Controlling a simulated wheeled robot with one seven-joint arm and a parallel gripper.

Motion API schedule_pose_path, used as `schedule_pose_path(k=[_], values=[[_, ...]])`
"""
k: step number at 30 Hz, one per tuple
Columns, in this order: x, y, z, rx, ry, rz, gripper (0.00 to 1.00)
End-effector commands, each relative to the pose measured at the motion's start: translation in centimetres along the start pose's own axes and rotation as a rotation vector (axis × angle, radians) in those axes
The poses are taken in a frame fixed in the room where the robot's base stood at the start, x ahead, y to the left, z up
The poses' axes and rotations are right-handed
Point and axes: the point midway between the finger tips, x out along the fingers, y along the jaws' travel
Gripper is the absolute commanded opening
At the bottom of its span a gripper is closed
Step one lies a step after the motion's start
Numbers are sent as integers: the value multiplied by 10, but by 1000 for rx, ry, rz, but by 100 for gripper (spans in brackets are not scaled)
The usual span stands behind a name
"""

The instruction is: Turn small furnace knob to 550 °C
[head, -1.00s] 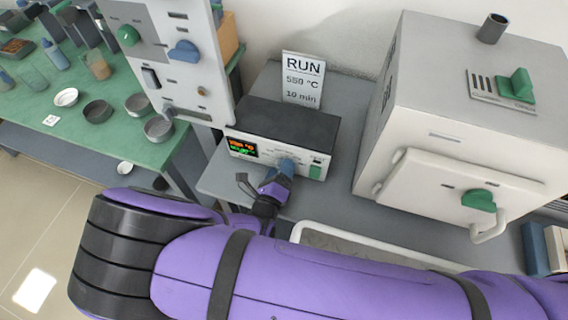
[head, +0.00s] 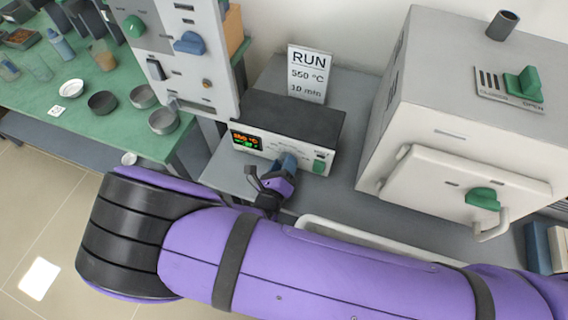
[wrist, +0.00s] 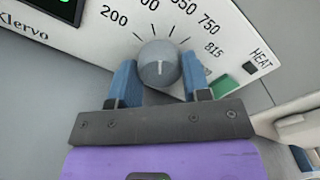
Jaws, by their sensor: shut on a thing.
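The small furnace's control box (head: 290,115) has a dark top and a pale front panel with a lit display (head: 246,141). Its small grey knob (wrist: 158,64) has a white pointer line, roughly upright in the wrist view. The dial scale (wrist: 176,22) around it shows 200, 750 and 815; some middle numbers are cut off at the top edge. My gripper (head: 285,164) is at the panel front, with its blue fingers (wrist: 160,80) shut on the knob, one on each side. In the head view my gripper hides the knob.
A sign (head: 308,74) behind the box reads RUN, 550 °C, 10 min. A large white furnace (head: 450,130) with green handles stands right. A grey panel (head: 182,60) with knobs stands left. A green table (head: 60,110) with bowls is at far left.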

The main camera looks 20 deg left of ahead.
Motion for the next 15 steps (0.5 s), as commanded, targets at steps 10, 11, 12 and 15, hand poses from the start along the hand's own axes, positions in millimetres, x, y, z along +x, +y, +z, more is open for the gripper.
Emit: schedule_pose_path(k=[10, 11, 12, 15], values=[[-1, 0, 1, 225, 0, 1, 20], [-1, 0, 1, 239, 0, 1, 20], [-1, 1, 1, 258, 1, 1, 20], [-1, 1, 1, 294, 1, 1, 20]])
